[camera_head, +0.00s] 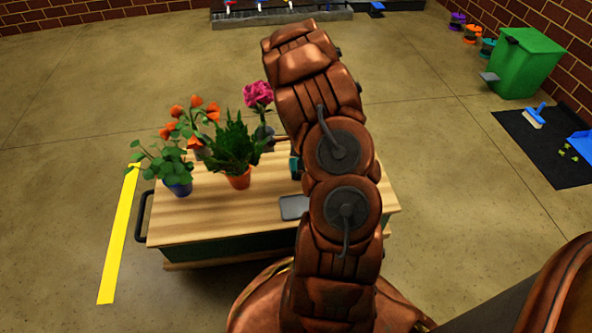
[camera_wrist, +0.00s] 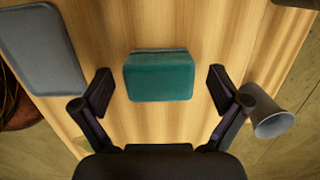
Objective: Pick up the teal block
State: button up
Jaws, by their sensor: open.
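The teal block (camera_wrist: 160,77) sits on the wooden tabletop in the wrist view, near the middle of the picture. My gripper (camera_wrist: 159,90) is open, with one finger on each side of the block and a visible gap to both. I cannot tell how far above the tabletop the fingertips are. In the head view my arm covers most of the right part of the cart, and only a small teal edge (camera_head: 295,167) shows beside it. My gripper is hidden there behind the arm.
A grey flat tray (camera_wrist: 42,48) lies left of the block. A grey cup (camera_wrist: 268,115) is at the right, near my right finger. Potted plants, including a fern in an orange pot (camera_head: 238,177), crowd the left half of the wooden cart (camera_head: 215,217).

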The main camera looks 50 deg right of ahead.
aim_at(295, 163)
jog(key=shift+c, duration=0.4)
jog(key=c, duration=1.3)
jog(key=shift+o, duration=0.2)
jog(key=shift+r, duration=0.15)
jog(key=shift+r+p, duration=0.45)
jog(key=shift+r, duration=0.15)
notch_tip(295, 163, up, 2)
jog(key=shift+r+p, duration=0.15)
jog(key=shift+p, duration=0.5)
jog(key=s+p, duration=0.1)
jog(key=s, duration=0.4)
jog(key=s+d+r+p, duration=0.1)
jog(key=s, duration=0.4)
jog(key=s+p, duration=0.1)
jog(key=s, duration=0.5)
jog(key=shift+d+r+p, duration=0.15)
jog(key=shift+p, duration=0.2)
